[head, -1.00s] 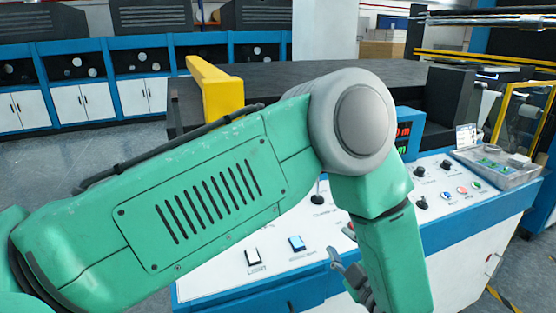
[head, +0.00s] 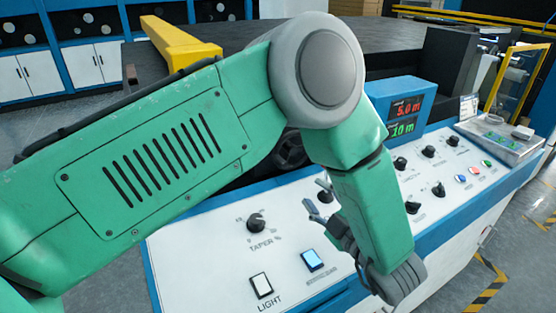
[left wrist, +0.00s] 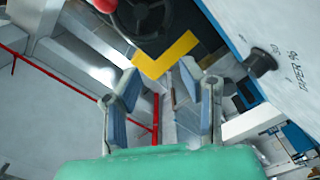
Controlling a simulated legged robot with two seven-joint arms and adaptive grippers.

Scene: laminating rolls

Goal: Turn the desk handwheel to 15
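A dark round wheel (head: 291,150), which looks like the handwheel, shows in part behind my left arm in the head view. In the left wrist view a dark wheel (left wrist: 145,15) is cut off by the top edge, with a red part (left wrist: 103,5) beside it. No number on it can be read. My left gripper (head: 322,208) is over the white desk panel, partly hidden by my forearm. In the left wrist view its fingers (left wrist: 164,95) are spread apart with nothing between them. The wheel lies beyond the fingertips, apart from them. My right gripper is out of view.
The desk panel (head: 200,258) carries a TAPER knob (head: 256,223), a LIGHT switch (head: 261,285), a blue switch (head: 312,260) and several more knobs and buttons. A blue display box (head: 397,88) shows 5.0 m and 10 m. A yellow bar (head: 180,48) stands behind my arm.

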